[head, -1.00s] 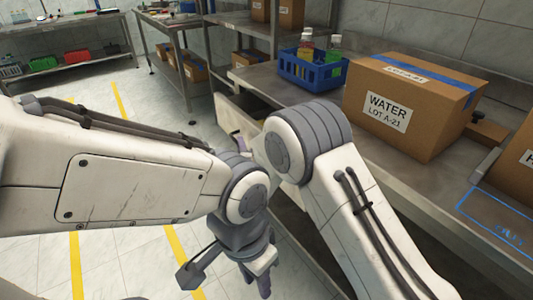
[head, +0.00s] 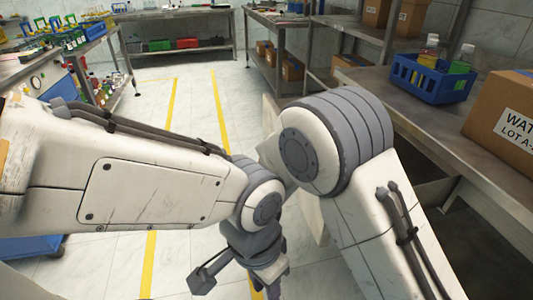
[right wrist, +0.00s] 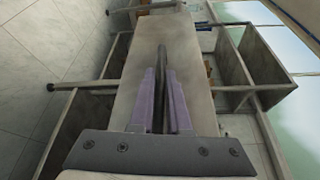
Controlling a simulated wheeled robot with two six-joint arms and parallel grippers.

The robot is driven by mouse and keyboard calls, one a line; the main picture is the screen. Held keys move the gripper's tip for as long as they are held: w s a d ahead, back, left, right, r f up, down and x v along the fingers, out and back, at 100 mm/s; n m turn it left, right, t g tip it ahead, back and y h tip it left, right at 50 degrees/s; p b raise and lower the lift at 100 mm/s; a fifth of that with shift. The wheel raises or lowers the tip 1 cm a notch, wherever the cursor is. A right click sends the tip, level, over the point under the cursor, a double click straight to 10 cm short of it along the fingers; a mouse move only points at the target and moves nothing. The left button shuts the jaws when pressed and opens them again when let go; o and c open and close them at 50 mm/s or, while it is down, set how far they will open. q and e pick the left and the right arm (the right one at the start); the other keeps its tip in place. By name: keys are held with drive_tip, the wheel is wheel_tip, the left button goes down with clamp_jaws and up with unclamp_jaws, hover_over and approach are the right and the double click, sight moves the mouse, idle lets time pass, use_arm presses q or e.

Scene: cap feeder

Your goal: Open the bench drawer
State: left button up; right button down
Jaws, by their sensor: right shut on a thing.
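The bench drawer's pale front panel (head: 271,125) shows in the head view beside my right arm, standing out from the bench. Most of the drawer is hidden behind that arm. In the right wrist view the drawer front (right wrist: 190,50) lies straight ahead. My right gripper (right wrist: 163,75) has its purple fingers shut on the dark bar handle (right wrist: 163,52). My right gripper is hidden in the head view. My left gripper (head: 236,279) hangs over the floor, its fingers apart and empty.
The bench top (head: 415,105) holds a blue crate (head: 430,82) with bottles and a cardboard box (head: 500,115). A side table (head: 85,55) with bottles and racks stands at the left. Tiled floor with yellow lines lies open between.

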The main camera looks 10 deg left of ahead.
drive_tip(key=shift+s+a, duration=0.1)
drive_tip(key=shift+a, duration=0.1)
drive_tip(key=c, duration=0.9)
unclamp_jaws()
